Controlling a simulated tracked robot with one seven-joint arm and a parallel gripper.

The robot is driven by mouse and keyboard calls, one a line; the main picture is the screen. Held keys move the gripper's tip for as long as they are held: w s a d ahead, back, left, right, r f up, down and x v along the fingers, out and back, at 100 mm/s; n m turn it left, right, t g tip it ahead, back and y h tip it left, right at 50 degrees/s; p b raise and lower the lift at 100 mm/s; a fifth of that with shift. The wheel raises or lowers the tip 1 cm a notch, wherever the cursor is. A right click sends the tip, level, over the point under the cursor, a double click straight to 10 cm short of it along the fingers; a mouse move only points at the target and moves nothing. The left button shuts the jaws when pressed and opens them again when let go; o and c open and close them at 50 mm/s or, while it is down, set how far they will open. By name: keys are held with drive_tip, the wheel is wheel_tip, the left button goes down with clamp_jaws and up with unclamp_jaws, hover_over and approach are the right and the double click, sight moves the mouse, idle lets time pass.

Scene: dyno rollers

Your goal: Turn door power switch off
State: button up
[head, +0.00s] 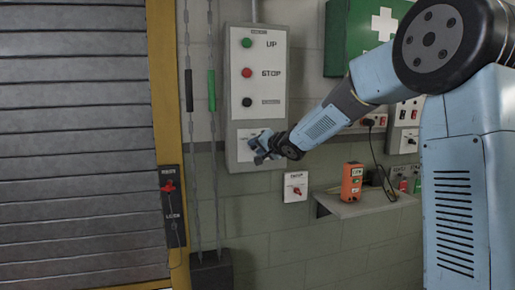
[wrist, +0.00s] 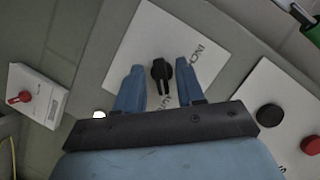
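My gripper (head: 261,146) is in front of the lower plate of the grey control box (head: 233,97). In the wrist view the gripper (wrist: 158,70) is open. A black selector knob (wrist: 162,71) shows between its two blue fingers, on a white plate (wrist: 140,45) with partly hidden lettering that includes "INCH". I cannot tell whether the fingers touch the knob. Below the box, a small white switch box (head: 296,187) carries a red rotary knob; its heading is too small to read surely. This box also shows at the left of the wrist view (wrist: 37,96), apart from my gripper.
The control box has UP, STOP and a black button. A roller door (head: 75,150) and a red-handled lever panel (head: 172,205) are at left. Hanging chains (head: 212,150) run between. An orange device (head: 352,182) with a cable stands on a shelf (head: 367,203) at right.

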drive_tip(key=shift+c, duration=0.2)
clamp_jaws()
drive_tip(key=shift+f, duration=0.1)
drive_tip(key=shift+n, duration=0.3)
drive_tip(key=shift+a+n+h, duration=0.15)
drive_tip(key=shift+n+h, duration=0.85)
drive_tip(key=shift+n, duration=0.4)
drive_tip(key=shift+s+a+n+h, duration=0.1)
drive_tip(key=shift+s+n+h, duration=0.05)
drive_tip(key=shift+n+h, duration=1.25)
drive_tip(key=shift+n, duration=0.4)
